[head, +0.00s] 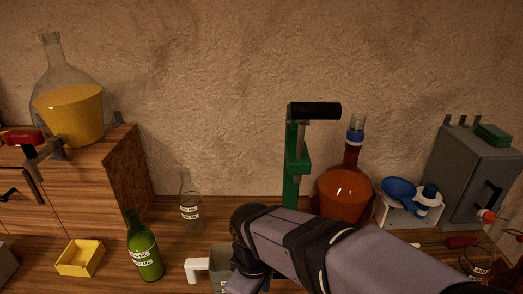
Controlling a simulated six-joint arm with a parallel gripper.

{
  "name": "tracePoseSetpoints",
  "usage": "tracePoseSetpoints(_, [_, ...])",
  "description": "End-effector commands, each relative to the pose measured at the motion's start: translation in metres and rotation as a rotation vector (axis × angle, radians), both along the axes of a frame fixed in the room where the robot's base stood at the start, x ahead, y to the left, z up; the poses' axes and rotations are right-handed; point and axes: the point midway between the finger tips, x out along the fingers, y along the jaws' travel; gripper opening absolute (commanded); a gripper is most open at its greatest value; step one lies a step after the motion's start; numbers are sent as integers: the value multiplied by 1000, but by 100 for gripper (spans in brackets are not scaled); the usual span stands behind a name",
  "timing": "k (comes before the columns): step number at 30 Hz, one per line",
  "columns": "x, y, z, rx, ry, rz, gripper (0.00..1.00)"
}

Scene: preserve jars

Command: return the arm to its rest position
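My arm (330,252) reaches in from the bottom right and bends downward at its wrist near the bottom middle. My gripper's fingers are not visible; they lie hidden behind the arm or below the picture's edge. What it holds, if anything, cannot be seen. Next to the wrist is a grey-green container with a white handle (195,268), partly covered by my arm. A green bottle (145,254) stands upright to the left of it, and a clear bottle (190,208) stands farther back.
A green press (296,168) and a red-brown flask (344,195) stand behind my arm. A yellow tray (80,258) sits at left. A wooden cabinet (125,165) bears a large demijohn (72,112). A white rack (408,215) and a grey box (478,170) are at right.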

Motion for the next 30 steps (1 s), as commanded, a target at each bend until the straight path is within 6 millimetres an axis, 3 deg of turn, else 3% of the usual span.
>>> tracePoseSetpoints(1, [-1, -26, 2, 3, 14, -125, 54])
tracePoseSetpoints(6, [-17, -97, -10, 22, 48, -547, 54])
tracePoseSetpoints(12, [-46, -145, -21, 39, 74, -903, 54])
tracePoseSetpoints(18, [-60, -161, -27, 45, 83, -1048, 54])
tracePoseSetpoints(30, [-61, -162, -28, 45, 84, -1060, 54])
